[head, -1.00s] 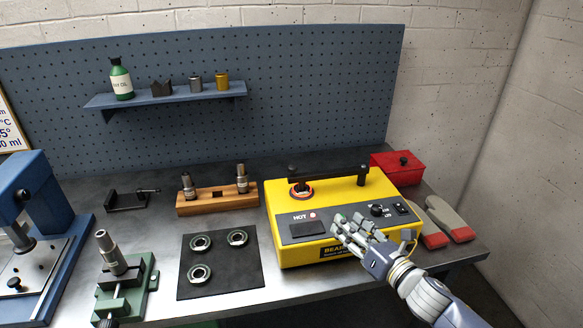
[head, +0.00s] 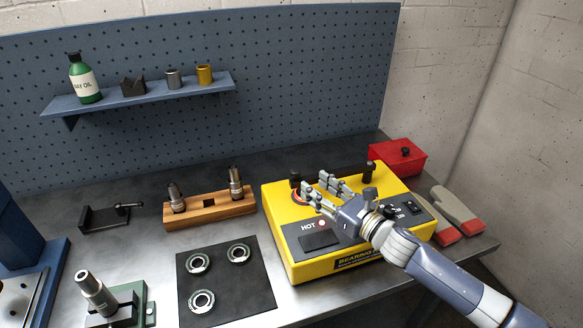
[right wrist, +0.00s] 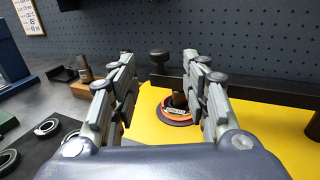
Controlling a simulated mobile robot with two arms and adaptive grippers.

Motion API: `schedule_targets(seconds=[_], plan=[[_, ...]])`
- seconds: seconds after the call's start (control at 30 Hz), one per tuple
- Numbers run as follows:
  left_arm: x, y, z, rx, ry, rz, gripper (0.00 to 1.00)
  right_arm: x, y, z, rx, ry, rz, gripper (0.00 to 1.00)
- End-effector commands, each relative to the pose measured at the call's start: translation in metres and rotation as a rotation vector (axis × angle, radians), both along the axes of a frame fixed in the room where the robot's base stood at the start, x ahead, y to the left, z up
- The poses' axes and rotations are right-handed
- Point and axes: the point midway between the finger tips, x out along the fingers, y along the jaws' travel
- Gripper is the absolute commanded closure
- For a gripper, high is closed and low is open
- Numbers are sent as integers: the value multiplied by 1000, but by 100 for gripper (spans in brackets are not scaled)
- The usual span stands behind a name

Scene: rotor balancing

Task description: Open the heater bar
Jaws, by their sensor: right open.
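The yellow bearing heater (head: 290,256) stands on the bench. Its dark heater bar (head: 340,169) lies across the top at the back, with a black knob at its left end; in the right wrist view the bar (right wrist: 262,92) and that knob (right wrist: 159,60) show beyond the fingers. A bearing with an orange-red ring (right wrist: 176,108) sits around a post below the bar. My right gripper (head: 322,189) is open and empty above the heater, its fingers pointing toward the ringed bearing and the bar. In the right wrist view the open fingers (right wrist: 160,92) frame the bearing. My left gripper is out of view.
A black mat (head: 226,284) with three bearings lies left of the heater. A wooden block (head: 210,208) holds two spindles. A red box (head: 398,157) and gloves (head: 458,212) are at the right. The pegboard (head: 300,90) rises behind.

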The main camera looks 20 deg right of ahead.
Motion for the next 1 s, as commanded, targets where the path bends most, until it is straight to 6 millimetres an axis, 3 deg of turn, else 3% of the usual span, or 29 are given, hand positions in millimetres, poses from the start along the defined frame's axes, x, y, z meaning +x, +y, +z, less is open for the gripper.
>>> schedule_targets(seconds=[0.23, 0.37, 0.5, 0.7, 1.0], plan=[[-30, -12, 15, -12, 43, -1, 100, 40, 19, 5, 4, -2, 1, 57], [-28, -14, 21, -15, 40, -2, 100, 58, 27, 4, 2, -1, 0, 57], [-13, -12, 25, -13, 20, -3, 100, 72, 33, 2, 1, 0, 0, 57], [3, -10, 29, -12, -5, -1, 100, 81, 37, 1, 1, 0, 0, 57], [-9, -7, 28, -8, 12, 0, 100, 82, 38, 0, 1, 0, 1, 60]])
